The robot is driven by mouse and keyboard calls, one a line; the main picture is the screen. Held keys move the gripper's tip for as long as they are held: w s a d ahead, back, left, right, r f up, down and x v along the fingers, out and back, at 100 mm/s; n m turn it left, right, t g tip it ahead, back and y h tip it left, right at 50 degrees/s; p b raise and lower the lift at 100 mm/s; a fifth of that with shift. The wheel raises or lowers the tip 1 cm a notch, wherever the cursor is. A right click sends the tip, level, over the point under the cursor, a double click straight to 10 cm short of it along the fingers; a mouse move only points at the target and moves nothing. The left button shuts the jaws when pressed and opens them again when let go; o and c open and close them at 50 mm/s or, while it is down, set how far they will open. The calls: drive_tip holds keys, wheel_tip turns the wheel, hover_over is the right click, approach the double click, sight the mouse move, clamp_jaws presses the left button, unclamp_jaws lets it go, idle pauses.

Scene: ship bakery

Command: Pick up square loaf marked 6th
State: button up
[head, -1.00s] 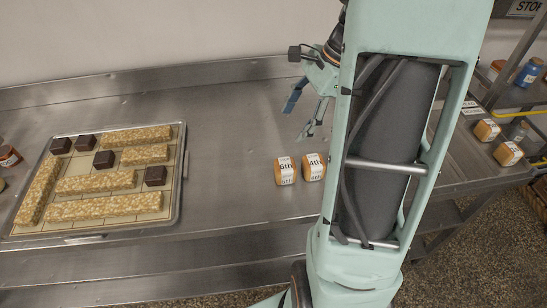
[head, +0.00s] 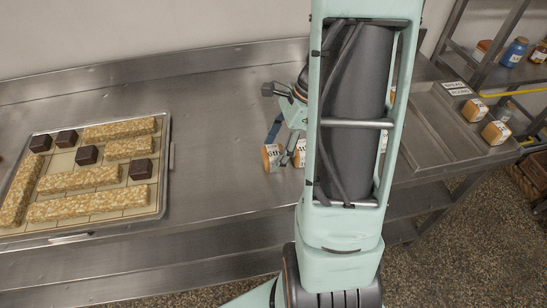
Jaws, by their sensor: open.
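The square loaf marked 6th (head: 270,160) stands on the steel counter, golden brown with a white label. The loaf marked 4th (head: 299,157) stands close to its right, partly hidden by my gripper and arm. My gripper (head: 276,154) is open and points down at the 6th loaf. One finger is behind or above the loaf's top, and the other overlaps its right side, by the gap between the two loaves. I cannot tell whether either finger touches a loaf.
A tray (head: 76,236) with pale bars and dark blocks lies on the counter (head: 215,140) at left. Two more labelled loaves (head: 475,110) (head: 495,132) sit at right, near shelves with jars (head: 514,52). My arm hides part of the counter.

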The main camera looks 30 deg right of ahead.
drive_tip(key=shift+w+a+f, duration=0.1)
drive_tip(key=shift+a+f, duration=0.1)
drive_tip(key=shift+f, duration=0.25)
drive_tip(key=c, duration=1.3)
drive_tip(key=shift+o, duration=0.2)
drive_tip(key=shift+r, duration=0.1)
